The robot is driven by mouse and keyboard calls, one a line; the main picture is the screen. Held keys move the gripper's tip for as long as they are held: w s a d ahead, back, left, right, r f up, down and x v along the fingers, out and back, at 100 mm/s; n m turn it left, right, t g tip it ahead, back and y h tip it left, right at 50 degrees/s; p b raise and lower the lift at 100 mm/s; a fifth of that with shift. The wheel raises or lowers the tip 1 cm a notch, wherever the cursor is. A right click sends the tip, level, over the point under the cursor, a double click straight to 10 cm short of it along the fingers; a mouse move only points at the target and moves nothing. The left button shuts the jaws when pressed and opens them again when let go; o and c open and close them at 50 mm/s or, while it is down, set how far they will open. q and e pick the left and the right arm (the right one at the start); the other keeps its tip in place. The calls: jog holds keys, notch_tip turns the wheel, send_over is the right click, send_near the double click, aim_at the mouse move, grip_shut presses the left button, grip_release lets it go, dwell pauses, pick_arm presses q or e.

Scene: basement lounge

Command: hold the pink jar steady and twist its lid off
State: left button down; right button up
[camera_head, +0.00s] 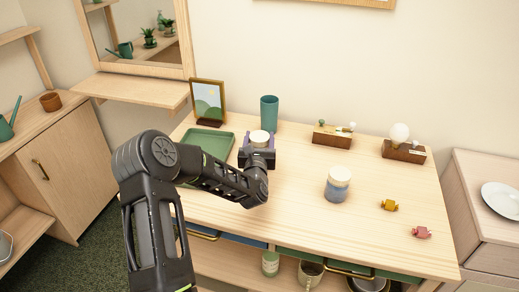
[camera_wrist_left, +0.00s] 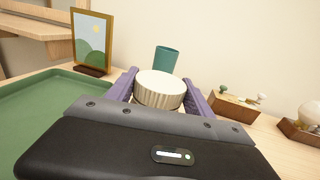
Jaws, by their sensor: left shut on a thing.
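My left gripper (camera_head: 257,152) reaches in over the table and is shut around a jar with a round cream lid (camera_head: 260,137). In the left wrist view the ribbed lid (camera_wrist_left: 160,90) sits between the two purple fingers, upright and on the jar. The jar's body is hidden behind the gripper, so I cannot see whether it is pink. A second jar, blue with a cream lid (camera_head: 337,184), stands apart to the right. My right gripper is not in view.
A green tray (camera_head: 228,137) lies left of the held jar. A picture frame (camera_head: 208,101) and a teal cup (camera_head: 269,112) stand behind. Wooden blocks with knobs (camera_head: 333,138) are at the back right. Small yellow (camera_head: 389,205) and red (camera_head: 421,232) pieces lie at the right. The front middle is clear.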

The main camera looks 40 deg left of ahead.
pick_arm(q)
notch_tip(320, 180, down, 4)
jog(key=shift+r+p, duration=0.2)
jog(key=shift+p, duration=0.15)
jog(key=shift+f, duration=0.25)
jog(key=shift+f, duration=0.15)
jog(key=shift+c, duration=2)
grip_release()
